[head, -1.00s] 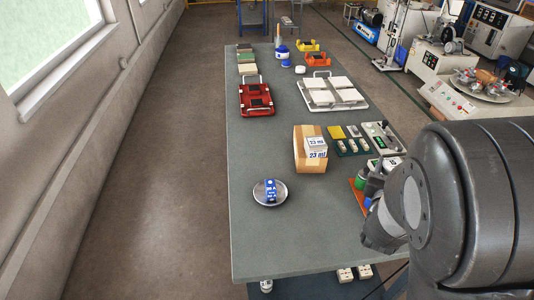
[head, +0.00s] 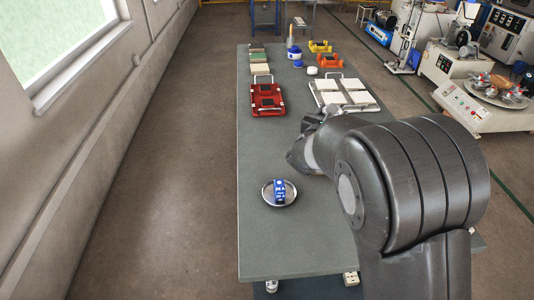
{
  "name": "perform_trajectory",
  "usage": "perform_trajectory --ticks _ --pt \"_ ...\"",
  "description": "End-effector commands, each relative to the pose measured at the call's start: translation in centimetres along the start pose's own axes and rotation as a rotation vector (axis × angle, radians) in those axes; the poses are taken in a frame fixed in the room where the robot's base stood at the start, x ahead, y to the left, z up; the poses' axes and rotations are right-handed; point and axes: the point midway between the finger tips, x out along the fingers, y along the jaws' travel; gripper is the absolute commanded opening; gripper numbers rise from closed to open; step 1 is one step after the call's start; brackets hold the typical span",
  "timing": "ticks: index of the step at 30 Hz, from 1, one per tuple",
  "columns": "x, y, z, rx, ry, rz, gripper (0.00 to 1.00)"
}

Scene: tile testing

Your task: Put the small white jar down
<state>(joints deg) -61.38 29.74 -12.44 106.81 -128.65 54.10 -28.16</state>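A small white round item (head: 312,70), which looks like a small jar or lid, stands on the far part of the grey-green table (head: 262,140). A larger white and blue jar (head: 294,53) is just beyond it. I cannot tell whether either is the jar of the task. My dark arm reaches in from the right and crosses the middle of the table. My gripper is hidden behind my own arm, so its fingers and anything between them do not show.
A steel dish (head: 268,194) with a blue item (head: 280,190) is near the front. A red tray (head: 266,100), a rack of white tiles (head: 345,92) and orange trays (head: 328,60) stand farther back. The table's left strip is clear.

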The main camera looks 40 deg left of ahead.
Motion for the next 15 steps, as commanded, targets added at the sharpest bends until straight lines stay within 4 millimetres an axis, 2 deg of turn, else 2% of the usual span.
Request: perform_trajectory --ticks 1,3,9,10,15 --pt "0.2 2.1 -0.4 0.001 -0.001 0.003 0.23" --pt "0.3 4.3 -0.7 0.001 0.000 0.003 0.23" --pt "0.2 8.8 -1.6 0.001 -0.002 0.004 0.23" --pt "0.2 9.3 -1.8 0.000 -0.001 0.005 0.23" --pt "0.2 9.0 -4.8 -0.003 0.000 0.003 0.23"
